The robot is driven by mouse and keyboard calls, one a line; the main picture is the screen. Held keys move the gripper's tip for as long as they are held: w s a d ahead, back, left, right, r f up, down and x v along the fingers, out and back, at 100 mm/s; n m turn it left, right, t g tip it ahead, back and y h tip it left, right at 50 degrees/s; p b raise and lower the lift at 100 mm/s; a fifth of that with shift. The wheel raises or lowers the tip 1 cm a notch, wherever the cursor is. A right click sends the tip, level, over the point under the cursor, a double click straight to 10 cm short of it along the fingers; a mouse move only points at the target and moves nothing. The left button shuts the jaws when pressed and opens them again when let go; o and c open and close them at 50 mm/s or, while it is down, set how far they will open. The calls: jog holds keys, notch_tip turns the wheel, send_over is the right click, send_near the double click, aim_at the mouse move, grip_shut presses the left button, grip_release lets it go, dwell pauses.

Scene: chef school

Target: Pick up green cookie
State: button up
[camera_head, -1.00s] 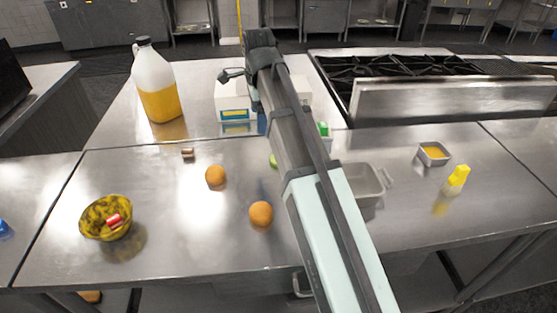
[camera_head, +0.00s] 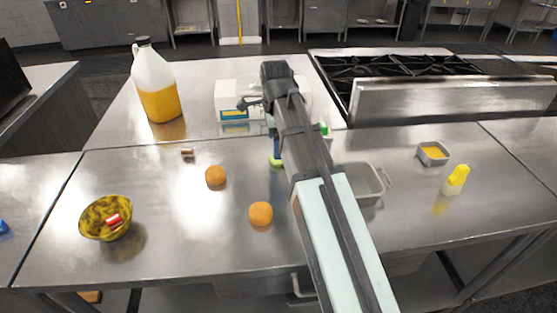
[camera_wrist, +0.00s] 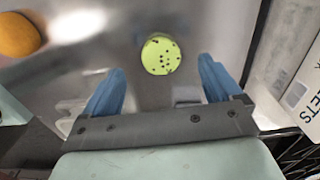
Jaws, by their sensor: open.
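The green cookie (camera_wrist: 161,55) is a round, light green disc with dark specks. In the wrist view it lies on the steel counter, ahead of my open fingers and roughly centred between them. In the head view the cookie (camera_head: 276,162) shows only in part, beside my arm. My gripper (camera_wrist: 163,88) is open and empty, with a blue finger on each side and the cookie apart from both. In the head view my gripper (camera_head: 275,140) is mostly hidden behind my arm, with a bit of blue showing just above the cookie.
Two orange round things (camera_head: 215,176) (camera_head: 261,214) lie left of the cookie. A white box (camera_head: 232,98) stands behind it, and a metal pan (camera_head: 362,181) is to the right. A jug (camera_head: 158,90), a patterned bowl (camera_head: 92,222) and a yellow bottle (camera_head: 456,180) stand farther off.

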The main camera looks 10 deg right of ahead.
jog(key=shift+d+f, duration=0.2)
jog(key=shift+f, duration=2.5)
jog(key=c, duration=1.1)
